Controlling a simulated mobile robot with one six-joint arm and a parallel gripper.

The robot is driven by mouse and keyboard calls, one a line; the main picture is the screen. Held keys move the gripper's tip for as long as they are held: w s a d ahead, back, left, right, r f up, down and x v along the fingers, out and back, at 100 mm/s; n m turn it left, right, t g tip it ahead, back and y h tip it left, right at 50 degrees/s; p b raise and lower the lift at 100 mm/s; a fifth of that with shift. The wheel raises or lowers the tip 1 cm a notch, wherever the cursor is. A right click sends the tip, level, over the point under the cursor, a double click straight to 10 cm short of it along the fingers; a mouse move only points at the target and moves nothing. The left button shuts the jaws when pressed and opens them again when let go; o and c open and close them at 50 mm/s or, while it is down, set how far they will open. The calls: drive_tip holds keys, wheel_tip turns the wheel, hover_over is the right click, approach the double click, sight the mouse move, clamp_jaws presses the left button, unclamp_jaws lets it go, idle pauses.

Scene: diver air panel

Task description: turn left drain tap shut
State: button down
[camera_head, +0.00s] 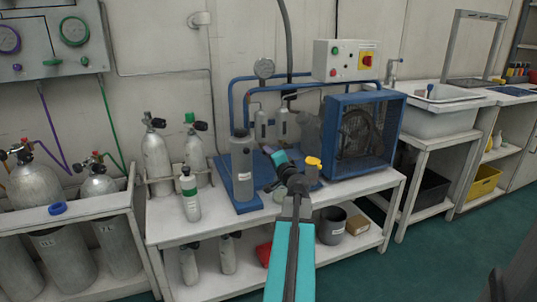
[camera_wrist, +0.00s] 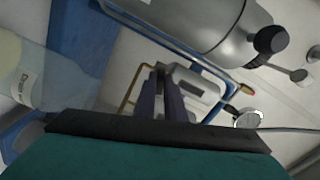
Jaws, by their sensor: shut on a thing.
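My gripper (camera_head: 268,151) reaches in over the bench at the compressor, below the two small grey filter cylinders (camera_head: 272,124). In the wrist view its dark fingers (camera_wrist: 162,92) are close together at a grey fitting beside thin brass pipe. They are shut on what appears to be the left drain tap, which the fingers hide almost wholly, so its angle cannot be read. A yellow handle (camera_head: 313,162) shows just right of my wrist in the head view. A pale jar labelled Drain (camera_wrist: 22,88) stands at the left of the wrist view.
A grey cylinder (camera_head: 242,168) stands close left of my gripper. The blue caged compressor (camera_head: 341,140) is to the right, with blue pipes and a gauge (camera_head: 263,68) above. Air bottles (camera_head: 191,195) stand at the bench's left. A dark bucket (camera_head: 332,226) sits on the lower shelf.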

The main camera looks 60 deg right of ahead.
drive_tip(key=shift+w+a+m+p, duration=0.1)
drive_tip(key=shift+m+p, duration=0.35)
drive_tip(key=shift+m, duration=1.45)
drive_tip(key=c, duration=1.8)
unclamp_jaws()
drive_tip(key=shift+c, duration=0.2)
